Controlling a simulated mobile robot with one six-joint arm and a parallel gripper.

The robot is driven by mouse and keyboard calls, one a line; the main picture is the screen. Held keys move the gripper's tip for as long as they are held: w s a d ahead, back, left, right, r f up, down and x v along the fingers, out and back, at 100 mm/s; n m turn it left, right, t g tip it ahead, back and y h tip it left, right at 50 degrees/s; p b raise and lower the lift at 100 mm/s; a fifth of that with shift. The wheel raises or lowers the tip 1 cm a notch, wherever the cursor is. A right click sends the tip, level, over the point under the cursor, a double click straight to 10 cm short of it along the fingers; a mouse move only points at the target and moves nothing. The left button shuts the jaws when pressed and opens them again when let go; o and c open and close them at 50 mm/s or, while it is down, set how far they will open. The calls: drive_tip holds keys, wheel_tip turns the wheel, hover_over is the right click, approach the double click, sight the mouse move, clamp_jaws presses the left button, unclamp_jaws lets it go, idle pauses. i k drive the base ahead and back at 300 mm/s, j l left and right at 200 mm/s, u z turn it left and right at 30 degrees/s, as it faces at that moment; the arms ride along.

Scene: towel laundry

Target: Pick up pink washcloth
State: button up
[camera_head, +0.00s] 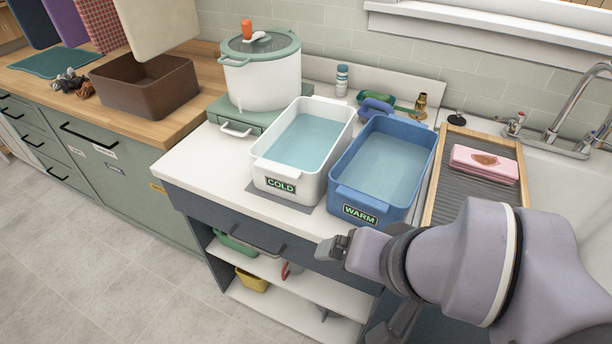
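A folded pink washcloth (484,164) with a brown stain on top lies on a ribbed grey washboard with a wooden frame (436,207), at the right beside the sink. My gripper (325,250) is in front of the counter, below and left of the washcloth and clearly apart from it. It points left, near the front of the blue tub. I see it from the side and it is small, so I cannot tell whether its fingers are open or shut. No cloth shows at its tip. My arm hides the lower part of the washboard.
A white COLD tub (261,175) and a blue WARM tub (341,197), both holding water, stand left of the washboard. A lidded pot (262,82) and a brown bin (150,99) are farther left. The faucet (570,115) rises at the right.

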sight(497, 168)
drive_tip(key=l+z, duration=0.3)
drive_tip(key=l, duration=0.45)
drive_tip(key=l+z, duration=0.35)
drive_tip(key=l, duration=0.4)
drive_tip(key=k, duration=0.05)
